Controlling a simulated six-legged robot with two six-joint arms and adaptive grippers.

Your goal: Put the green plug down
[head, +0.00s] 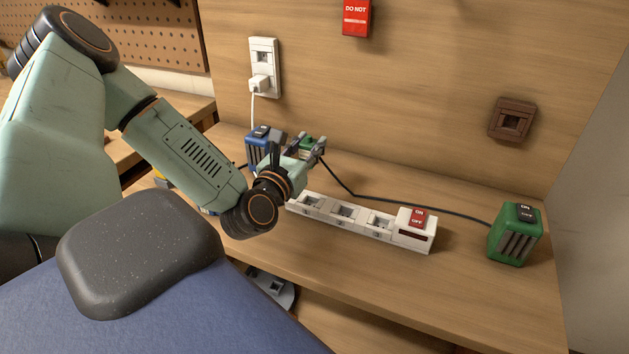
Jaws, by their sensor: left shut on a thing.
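The green plug (307,142) shows as a small green patch between the fingers of my left gripper (308,150). The gripper is shut on it, above the table behind the left end of the white power strip (345,212). A dark cable runs from near the gripper across the table to a green box (515,235) with an on/off switch at the right. The fingers hide most of the plug. I cannot tell whether it touches anything. My right gripper is not in view.
A blue box (260,150) stands just left of the gripper. A white wall outlet (263,70) holds a white plug (259,84). A brown outlet (511,120) and a red sign (356,17) are on the back panel. The table (450,290) is clear in front of the strip.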

